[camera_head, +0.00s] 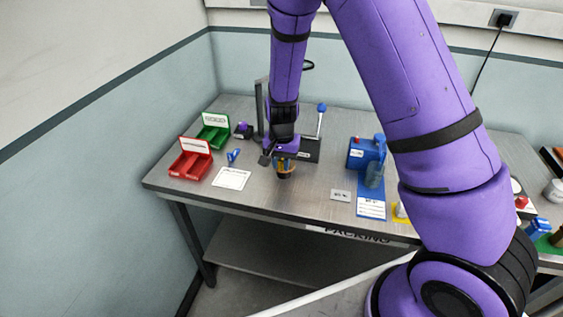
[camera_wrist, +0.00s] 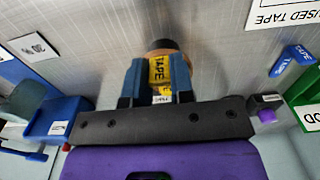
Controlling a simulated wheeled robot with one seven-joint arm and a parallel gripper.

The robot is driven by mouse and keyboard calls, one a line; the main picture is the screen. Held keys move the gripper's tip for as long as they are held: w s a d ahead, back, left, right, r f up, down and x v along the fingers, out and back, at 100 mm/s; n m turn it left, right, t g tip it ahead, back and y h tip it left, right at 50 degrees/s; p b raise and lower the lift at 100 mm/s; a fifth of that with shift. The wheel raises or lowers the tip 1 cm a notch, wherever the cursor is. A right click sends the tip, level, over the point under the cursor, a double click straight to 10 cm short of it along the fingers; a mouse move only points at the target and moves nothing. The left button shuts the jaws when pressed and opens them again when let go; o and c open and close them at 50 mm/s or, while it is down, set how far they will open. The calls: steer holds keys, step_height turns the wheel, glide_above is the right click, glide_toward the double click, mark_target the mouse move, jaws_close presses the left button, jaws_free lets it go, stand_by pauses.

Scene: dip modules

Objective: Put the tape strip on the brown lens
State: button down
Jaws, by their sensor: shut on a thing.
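My gripper (camera_wrist: 157,82) is shut on a yellow tape strip (camera_wrist: 158,70) marked TAPE, which sits between its two blue fingers. Just beyond the fingertips is a round brown thing with a dark top (camera_wrist: 166,45), which looks like the brown lens. The strip overlaps it in the wrist view, and I cannot tell if they touch. In the head view my gripper (camera_head: 284,158) points down over the table, with the brown lens (camera_head: 287,173) right below it. The arm and fingers hide part of both.
On the left stand a red bin (camera_head: 190,167), a green bin (camera_head: 214,139) and a white card (camera_head: 231,179). A dark box with a blue-knobbed lever (camera_head: 321,110) is close behind my gripper. A blue device (camera_head: 364,154) stands to the right. The front table strip is mostly clear.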

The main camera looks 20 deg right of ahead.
steer(key=shift+f, duration=0.1)
steer(key=c, duration=1)
jaws_free()
step_height(320, 180, up, 12)
steer(key=shift+r, duration=0.2)
step_height(320, 180, up, 10)
steer(key=r+n+t+y, duration=0.1)
steer(key=n, duration=0.1)
glide_above(282, 161)
steer(key=s+d, duration=0.3)
steer(key=s, duration=0.2)
steer(key=shift+s+d+r+n+t+h, duration=0.15)
steer(key=shift+s+d+r+n+t, duration=0.7)
steer(key=shift+s+r, duration=2.15)
steer(key=shift+s+d+r+n+t+h, duration=0.2)
steer(key=shift+s+d+r+n+t, duration=0.7)
steer(key=shift+s, duration=3.85)
steer(key=shift+s+d+r+n+t+h, duration=0.25)
steer(key=shift+s+d+r+n, duration=0.6)
steer(key=shift+s+r, duration=2.25)
steer(key=shift+s+d+f, duration=0.2)
steer(key=shift+s+f, duration=0.5)
steer(key=shift+f, duration=0.05)
